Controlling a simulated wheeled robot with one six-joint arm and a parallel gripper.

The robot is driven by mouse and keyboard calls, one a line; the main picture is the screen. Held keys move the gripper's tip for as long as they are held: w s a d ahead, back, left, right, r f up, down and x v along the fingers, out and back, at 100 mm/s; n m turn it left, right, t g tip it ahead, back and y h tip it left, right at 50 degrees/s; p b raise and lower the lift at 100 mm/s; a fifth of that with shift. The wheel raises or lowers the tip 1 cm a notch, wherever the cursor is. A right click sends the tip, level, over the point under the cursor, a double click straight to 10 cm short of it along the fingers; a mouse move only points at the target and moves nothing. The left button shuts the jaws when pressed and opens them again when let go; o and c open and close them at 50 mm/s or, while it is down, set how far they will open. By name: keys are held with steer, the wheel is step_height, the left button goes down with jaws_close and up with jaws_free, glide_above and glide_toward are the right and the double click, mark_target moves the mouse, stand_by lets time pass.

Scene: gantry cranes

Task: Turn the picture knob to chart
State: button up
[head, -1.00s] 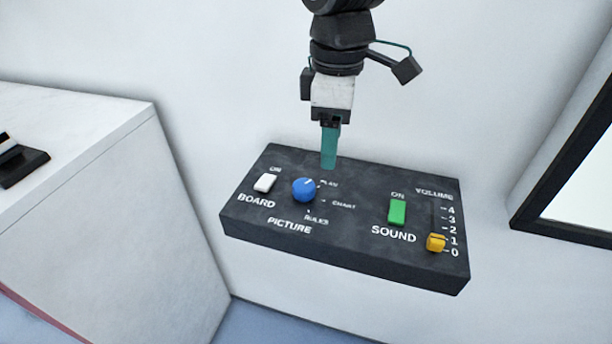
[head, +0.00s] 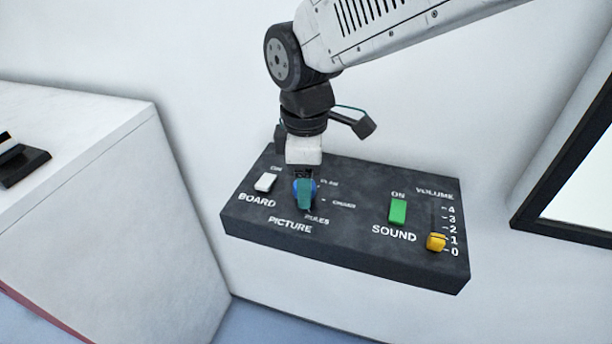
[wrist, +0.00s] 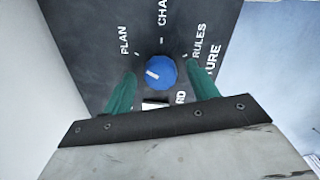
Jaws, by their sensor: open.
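The blue picture knob (wrist: 161,71) is on the dark panel (head: 345,262). In the wrist view its white mark points left and slightly up, nearest the PLAN label (wrist: 124,40). The CHART label (wrist: 163,12) is at the top, partly cut off, and RULES (wrist: 199,42) is at the right. My gripper (wrist: 161,84) is open, with one green finger on each side of the knob and gaps between. In the head view my gripper (head: 305,203) hides most of the knob (head: 314,187).
The panel also has a white board switch (head: 265,183), a green sound switch (head: 398,212) and a yellow volume slider (head: 436,243) near 1. A white cabinet (head: 130,210) stands left. A dark-framed screen (head: 585,190) is on the right.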

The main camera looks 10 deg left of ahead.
steer(key=c, duration=1)
steer(key=shift+m, duration=0.5)
steer(key=m, duration=0.4)
steer(key=shift+m, duration=0.3)
steer(key=m, duration=0.6)
steer(key=shift+a+m, duration=0.1)
steer(key=shift+m, duration=0.2)
steer(key=o, duration=1)
